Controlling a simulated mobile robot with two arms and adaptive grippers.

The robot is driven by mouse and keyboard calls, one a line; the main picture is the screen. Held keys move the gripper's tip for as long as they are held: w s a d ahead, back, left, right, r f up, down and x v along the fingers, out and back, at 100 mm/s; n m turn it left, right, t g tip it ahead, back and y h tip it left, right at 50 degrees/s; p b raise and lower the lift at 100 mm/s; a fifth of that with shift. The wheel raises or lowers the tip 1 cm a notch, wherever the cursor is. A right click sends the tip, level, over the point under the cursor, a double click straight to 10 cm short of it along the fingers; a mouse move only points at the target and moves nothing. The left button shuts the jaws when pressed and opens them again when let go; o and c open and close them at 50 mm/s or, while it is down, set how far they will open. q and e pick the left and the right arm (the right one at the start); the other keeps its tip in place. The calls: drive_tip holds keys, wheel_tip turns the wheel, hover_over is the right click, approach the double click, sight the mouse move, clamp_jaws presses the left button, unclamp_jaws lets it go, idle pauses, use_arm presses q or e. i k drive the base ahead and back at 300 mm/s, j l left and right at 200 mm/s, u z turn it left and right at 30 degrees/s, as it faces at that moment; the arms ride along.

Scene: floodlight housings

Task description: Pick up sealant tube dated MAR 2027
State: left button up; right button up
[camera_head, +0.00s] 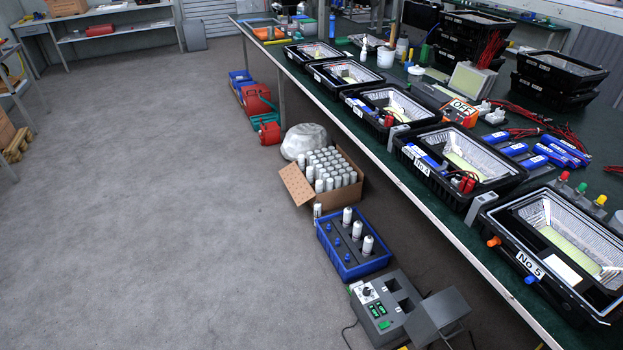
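Several pale, capped tubes (333,165) stand upright and close together in an open cardboard box (326,200) on the floor under the bench. One similar tube (317,212) stands by the box's near corner. Three white tubes stand upright in a blue crate (352,274) in front of the box: a far one (347,217), a middle one (357,231) and a near one (368,246). Any dates on the tubes are too small to read, so I cannot tell which is MAR 2027. Neither of my grippers is in view.
A long green-topped bench (477,222) runs along the right, holding black floodlight housings (461,163). A grey device (379,309) with a tilted dark panel stands on the floor near the crate. The grey floor (150,200) at left is clear.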

sight(310, 173)
drive_tip(key=i+j+z, duration=0.15)
drive_tip(key=i+j, duration=0.15)
drive_tip(key=i, duration=0.3)
drive_tip(key=i+j+z, duration=0.1)
drive_tip(key=i+j, duration=0.2)
drive_tip(key=i, duration=0.3)
drive_tip(key=i+j+z, duration=0.15)
drive_tip(key=i+j, duration=0.25)
drive_tip(key=i, duration=0.2)
